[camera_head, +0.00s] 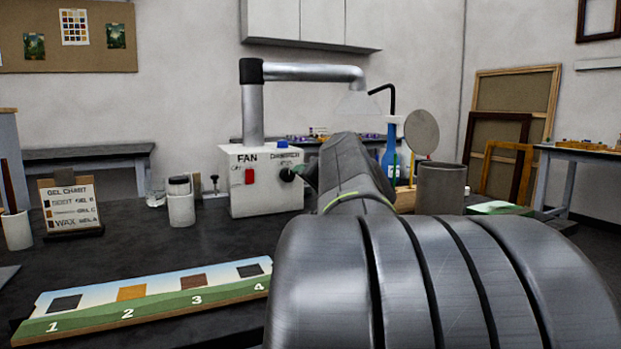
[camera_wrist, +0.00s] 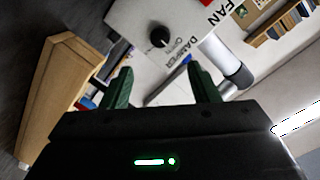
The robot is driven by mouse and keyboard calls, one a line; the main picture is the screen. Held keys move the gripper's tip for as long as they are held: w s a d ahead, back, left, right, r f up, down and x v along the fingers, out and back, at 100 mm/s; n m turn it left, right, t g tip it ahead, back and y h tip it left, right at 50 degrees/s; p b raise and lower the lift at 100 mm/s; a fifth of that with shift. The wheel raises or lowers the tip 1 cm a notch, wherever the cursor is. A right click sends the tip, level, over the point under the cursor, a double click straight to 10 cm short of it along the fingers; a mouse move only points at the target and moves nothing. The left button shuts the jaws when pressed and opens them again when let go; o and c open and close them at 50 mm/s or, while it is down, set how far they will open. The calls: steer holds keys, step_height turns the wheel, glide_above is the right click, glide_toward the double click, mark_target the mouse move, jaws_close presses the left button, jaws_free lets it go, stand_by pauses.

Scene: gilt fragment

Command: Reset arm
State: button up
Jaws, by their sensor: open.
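My arm reaches forward across the dark workbench in the head view and hides part of what lies behind it. In the wrist view my gripper (camera_wrist: 158,88) shows two green fingers spread apart with nothing between them. The fingers point toward the white fan box, whose black damper knob (camera_wrist: 159,37) lies a little beyond the fingertips, apart from them. In the head view the fan box (camera_head: 262,198) has a red switch (camera_head: 249,176) and a blue button on top. Most of the gripper is hidden behind my arm there.
A numbered board (camera_head: 150,296) with several colour patches lies front left. A gel chart (camera_head: 71,208), a white jar (camera_head: 181,207) and a cup (camera_head: 17,229) stand behind it. A blue bottle (camera_head: 391,158) and grey canister (camera_head: 440,188) stand right of my arm. A metal duct (camera_head: 310,73) rises above.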

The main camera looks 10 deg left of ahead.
mark_target(289, 176)
steer(key=shift+s+d, duration=0.4)
steer(key=shift+s, duration=0.2)
steer(key=shift+w+a, duration=0.1)
steer(key=b+x, duration=0.1)
steer(key=x, duration=1.2)
steer(key=shift+w+a+r, duration=0.1)
steer(key=shift+w+a, duration=0.05)
steer(key=shift+w, duration=0.15)
